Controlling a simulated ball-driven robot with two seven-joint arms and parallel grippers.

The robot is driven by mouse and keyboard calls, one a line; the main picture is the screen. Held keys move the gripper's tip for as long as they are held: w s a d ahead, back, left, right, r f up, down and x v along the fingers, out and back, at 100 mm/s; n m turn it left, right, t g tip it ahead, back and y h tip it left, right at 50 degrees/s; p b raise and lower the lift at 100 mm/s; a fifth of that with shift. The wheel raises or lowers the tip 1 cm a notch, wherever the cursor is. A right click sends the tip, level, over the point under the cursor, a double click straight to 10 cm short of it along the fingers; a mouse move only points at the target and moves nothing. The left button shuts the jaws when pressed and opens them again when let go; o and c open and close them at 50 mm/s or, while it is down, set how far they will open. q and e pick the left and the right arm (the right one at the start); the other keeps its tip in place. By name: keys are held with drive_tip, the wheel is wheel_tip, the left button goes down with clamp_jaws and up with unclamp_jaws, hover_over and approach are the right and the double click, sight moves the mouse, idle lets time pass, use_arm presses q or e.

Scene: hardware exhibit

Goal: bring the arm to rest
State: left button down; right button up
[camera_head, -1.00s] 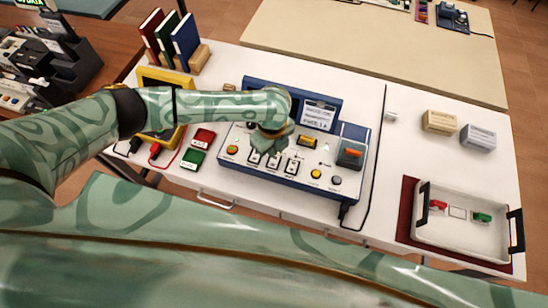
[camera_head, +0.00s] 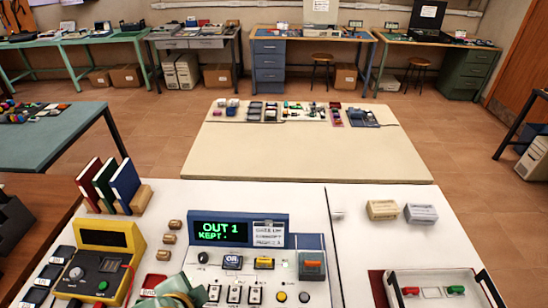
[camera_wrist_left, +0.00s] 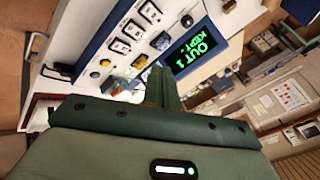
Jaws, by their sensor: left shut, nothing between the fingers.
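My left gripper (camera_wrist_left: 166,84) is shut and empty in the left wrist view, with the control panel beyond its fingers. The blue-edged control panel (camera_head: 203,279) stands on the white table, with switches, buttons and a lit display (camera_head: 219,231) reading "OUT 1 KEPT". The display also shows in the left wrist view (camera_wrist_left: 193,48). My right gripper is in neither view.
A yellow meter (camera_head: 103,236) and three upright books (camera_head: 107,184) stand left of the panel. Two small boxes (camera_head: 382,210) and a white tray (camera_head: 437,303) with red and green pieces are on the right. Bare white tabletop (camera_head: 360,245) lies between panel and tray.

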use_arm(q)
drive_tip(key=s+a+r+n+y, duration=0.2)
drive_tip(key=s+a+y, duration=0.1)
drive_tip(key=a, duration=0.4)
drive_tip(key=s+a+r+n+y, duration=0.1)
drive_tip(key=s+a+n+y, duration=0.15)
drive_tip(key=a, duration=0.35)
drive_tip(key=s+d+f+g+h+b, duration=0.2)
drive_tip(key=f+b, duration=0.1)
drive_tip(key=f, duration=1.2)
drive_tip(key=s+d+f+g+h+b, duration=0.1)
drive_tip(key=s+d+f+b, duration=0.15)
drive_tip(key=f, duration=1.35)
drive_tip(key=s+f+n+g+h+b, duration=0.2)
drive_tip(key=s+f+b, duration=0.4)
drive_tip(key=s+f, duration=1.4)
wheel_tip(320, 180, down, 3)
drive_tip(key=shift+a+r+n+g, duration=0.1)
drive_tip(key=shift+a+n+g, duration=0.1)
drive_tip(key=shift+n+g, duration=0.5)
drive_tip(key=shift+s, duration=0.1)
